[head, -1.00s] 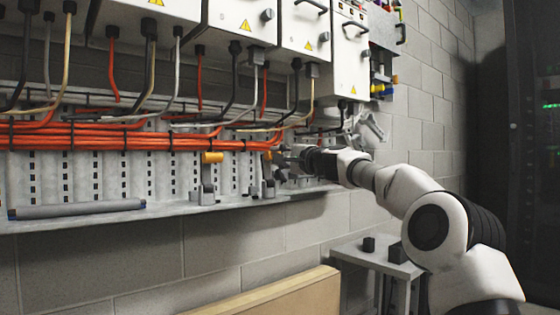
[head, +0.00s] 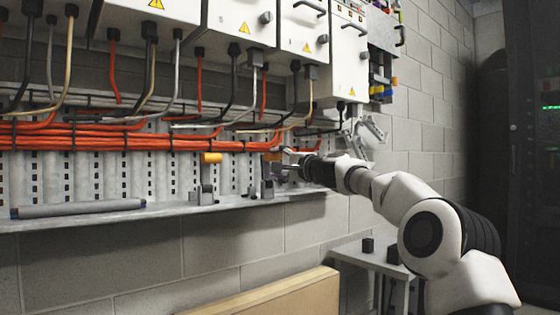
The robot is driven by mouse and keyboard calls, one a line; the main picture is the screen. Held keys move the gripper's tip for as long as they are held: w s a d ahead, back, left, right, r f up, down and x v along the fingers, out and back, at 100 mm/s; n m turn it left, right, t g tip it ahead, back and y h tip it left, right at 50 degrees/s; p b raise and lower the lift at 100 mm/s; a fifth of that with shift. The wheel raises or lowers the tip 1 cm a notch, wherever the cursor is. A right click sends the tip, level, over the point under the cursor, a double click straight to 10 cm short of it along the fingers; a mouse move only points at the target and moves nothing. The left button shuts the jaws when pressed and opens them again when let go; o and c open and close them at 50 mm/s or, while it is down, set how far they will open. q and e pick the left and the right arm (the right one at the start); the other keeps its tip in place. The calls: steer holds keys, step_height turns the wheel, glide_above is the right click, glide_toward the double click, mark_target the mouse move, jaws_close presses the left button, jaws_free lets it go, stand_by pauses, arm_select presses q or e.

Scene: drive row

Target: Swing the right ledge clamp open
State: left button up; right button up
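Two toggle clamps stand on the grey ledge (head: 160,209) below the orange cables. The left clamp (head: 207,185) has a level orange handle and stands clear of my arm. The right clamp (head: 268,186) is farther right, with its orange handle tip (head: 272,156) showing just left of my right gripper (head: 284,164). My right gripper reaches in from the right and its fingertips are at the right clamp's handle, overlapping it in the picture. The fingers are small and partly merged with the clamp, so their opening and contact are unclear. My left gripper is out of view.
White drive cabinets (head: 235,25) with hanging cables are above the ledge. A grey tube (head: 78,209) lies on the ledge at left. A small side table (head: 375,258) holds dark blocks. A pale, jointed mechanism (head: 368,138) shows behind my wrist. A wooden board (head: 270,298) is below.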

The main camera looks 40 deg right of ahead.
steer(key=shift+r, duration=0.1)
steer(key=shift+s, duration=0.15)
steer(key=s, duration=0.7)
steer(key=shift+s+d+f, duration=0.15)
steer(key=shift+d+f, duration=0.05)
